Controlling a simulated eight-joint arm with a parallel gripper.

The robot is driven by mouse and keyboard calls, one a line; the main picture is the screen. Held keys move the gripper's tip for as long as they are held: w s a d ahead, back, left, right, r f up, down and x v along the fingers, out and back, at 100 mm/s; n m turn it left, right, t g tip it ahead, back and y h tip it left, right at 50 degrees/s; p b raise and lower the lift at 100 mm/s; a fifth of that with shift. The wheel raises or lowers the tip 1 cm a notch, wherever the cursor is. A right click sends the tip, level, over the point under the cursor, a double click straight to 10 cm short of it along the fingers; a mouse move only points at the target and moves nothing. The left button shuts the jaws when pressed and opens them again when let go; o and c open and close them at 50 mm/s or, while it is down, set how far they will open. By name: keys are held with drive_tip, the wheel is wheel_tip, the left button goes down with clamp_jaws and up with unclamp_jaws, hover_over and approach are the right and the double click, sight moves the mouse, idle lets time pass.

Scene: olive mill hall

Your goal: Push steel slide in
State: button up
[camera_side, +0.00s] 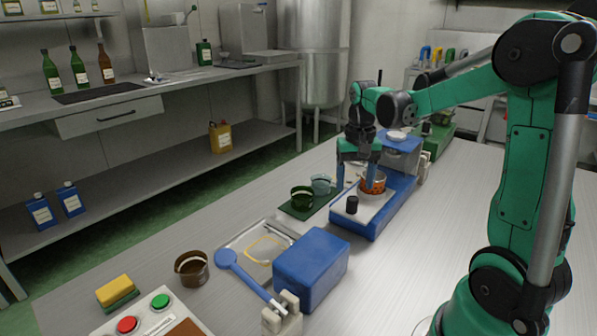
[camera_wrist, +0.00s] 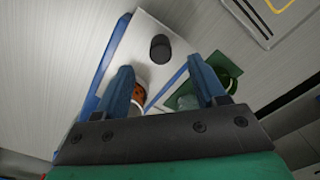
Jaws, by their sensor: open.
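The steel slide (camera_side: 368,208) is a pale flat plate lying along the top of a blue-bodied device (camera_side: 385,220). A black knob (camera_side: 352,204) stands upright near its front end. In the wrist view the slide (camera_wrist: 140,40) and its knob (camera_wrist: 160,48) show beyond the fingertips. A cup with orange contents (camera_side: 374,183) is on the slide, partly hidden by a finger in both views. My gripper (camera_side: 357,181) is open above the slide, behind the knob. In the wrist view my gripper (camera_wrist: 160,68) has its blue fingers spread, with nothing held between them.
A green mat (camera_side: 293,210) with a dark green cup (camera_side: 302,196) and a glassy cup (camera_side: 321,184) lies left of the device. A blue box (camera_side: 311,266), a blue-handled lever (camera_side: 243,273) and a tray (camera_side: 238,240) are nearer. The table right of the device is clear.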

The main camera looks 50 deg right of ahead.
sight(353, 197)
drive_tip(key=shift+f, duration=2.45)
clamp_jaws()
